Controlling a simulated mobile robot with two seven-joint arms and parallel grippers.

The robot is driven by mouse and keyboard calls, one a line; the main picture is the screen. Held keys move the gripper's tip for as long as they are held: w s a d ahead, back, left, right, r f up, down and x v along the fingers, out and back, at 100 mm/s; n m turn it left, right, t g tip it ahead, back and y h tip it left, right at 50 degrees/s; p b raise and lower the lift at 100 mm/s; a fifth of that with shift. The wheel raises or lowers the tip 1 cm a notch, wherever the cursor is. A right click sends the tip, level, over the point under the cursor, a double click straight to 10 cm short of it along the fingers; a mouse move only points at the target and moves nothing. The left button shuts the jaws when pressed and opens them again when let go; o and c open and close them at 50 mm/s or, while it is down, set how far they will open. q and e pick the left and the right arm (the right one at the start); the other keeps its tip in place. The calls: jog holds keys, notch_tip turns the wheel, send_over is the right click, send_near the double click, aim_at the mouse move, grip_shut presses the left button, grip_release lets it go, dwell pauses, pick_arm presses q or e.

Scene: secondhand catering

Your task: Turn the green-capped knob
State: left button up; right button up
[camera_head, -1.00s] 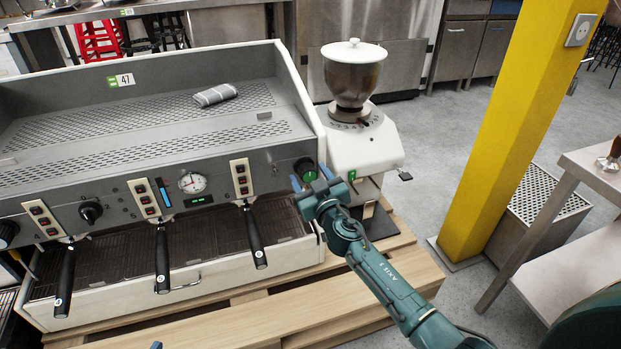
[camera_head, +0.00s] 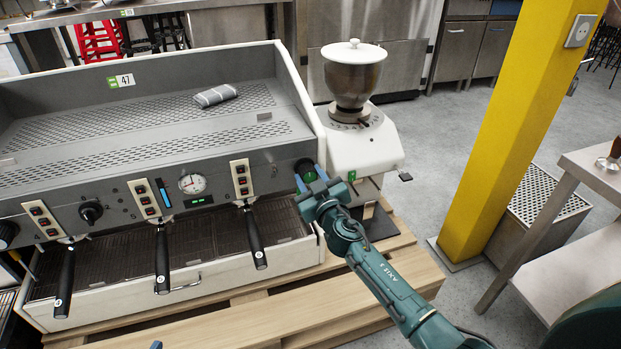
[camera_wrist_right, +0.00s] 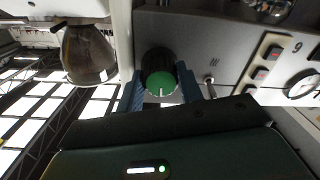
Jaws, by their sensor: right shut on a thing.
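The green-capped knob (camera_head: 308,170) is on the right end of the coffee machine's front panel. It is black with a round green cap. In the right wrist view the knob (camera_wrist_right: 160,81) shows a white mark pointing down in the picture. My right gripper (camera_head: 309,180) is at the knob, shut on it. In the right wrist view its blue fingers (camera_wrist_right: 160,92) stand on either side of the cap. In the head view the gripper partly covers the knob. Only a small blue tip, likely of my left gripper (camera_head: 156,345), shows at the bottom edge.
The grey coffee machine (camera_head: 130,200) has several portafilters, a gauge (camera_head: 191,183) and a black knob (camera_head: 91,211). A white grinder (camera_head: 365,150) stands close to the right of my gripper. A yellow pillar (camera_head: 515,130) and a steel table (camera_head: 580,270) are farther right.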

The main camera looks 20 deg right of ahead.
jog(key=n, duration=0.7)
jog(key=shift+r+n, duration=0.1)
jog(key=shift+n, duration=0.2)
jog(key=n, duration=0.4)
jog(key=shift+p, duration=0.35)
jog(key=shift+n+h, duration=0.3)
jog(key=shift+n, duration=1.7)
jog(key=o, duration=1)
jog(key=shift+s, duration=0.1)
